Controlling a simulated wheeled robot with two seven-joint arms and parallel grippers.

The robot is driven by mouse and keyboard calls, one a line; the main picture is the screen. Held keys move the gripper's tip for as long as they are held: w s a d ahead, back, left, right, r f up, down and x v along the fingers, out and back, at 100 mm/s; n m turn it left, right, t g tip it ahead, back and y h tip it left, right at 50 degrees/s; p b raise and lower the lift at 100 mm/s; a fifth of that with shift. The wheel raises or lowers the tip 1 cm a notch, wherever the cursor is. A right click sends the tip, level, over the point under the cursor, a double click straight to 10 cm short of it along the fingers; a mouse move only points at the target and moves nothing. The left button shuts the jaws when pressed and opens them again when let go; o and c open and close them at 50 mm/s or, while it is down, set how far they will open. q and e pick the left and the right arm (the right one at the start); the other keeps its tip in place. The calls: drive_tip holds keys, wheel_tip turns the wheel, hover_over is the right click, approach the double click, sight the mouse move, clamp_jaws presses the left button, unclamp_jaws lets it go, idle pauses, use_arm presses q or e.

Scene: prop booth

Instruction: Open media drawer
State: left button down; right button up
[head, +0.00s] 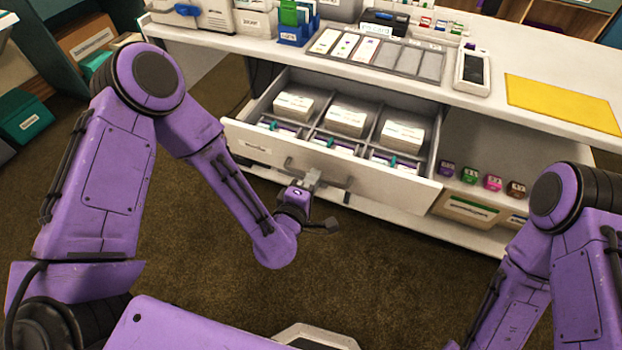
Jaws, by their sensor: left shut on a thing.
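The media drawer (240,140) is under the white counter and stands pulled well out. Its inside shows, with stacks of white cards (346,119) and purple cases (330,143) in divided compartments. The drawer handle (289,163) is a grey bar on the front panel. My left gripper (315,178) is at the handle, shut on it; the fingers partly hide the bar. My right arm comes in at the right edge, and its gripper is out of view.
The white counter (480,101) above holds a grey card tray (385,54), a handheld device (473,72) and a yellow mat (562,104). Several small coloured pots (493,182) and a cardboard box (470,213) are right of the drawer. The brown floor before the drawer is clear.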

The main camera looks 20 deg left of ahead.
use_arm(q)
drive_tip(key=c, duration=1.2)
unclamp_jaws()
drive_tip(key=shift+o, duration=0.2)
drive_tip(key=p+v, duration=0.2)
drive_tip(key=v, duration=0.8)
drive_tip(key=shift+s+p, duration=0.3)
drive_tip(key=shift+p, duration=0.1)
drive_tip(key=shift+d, duration=0.1)
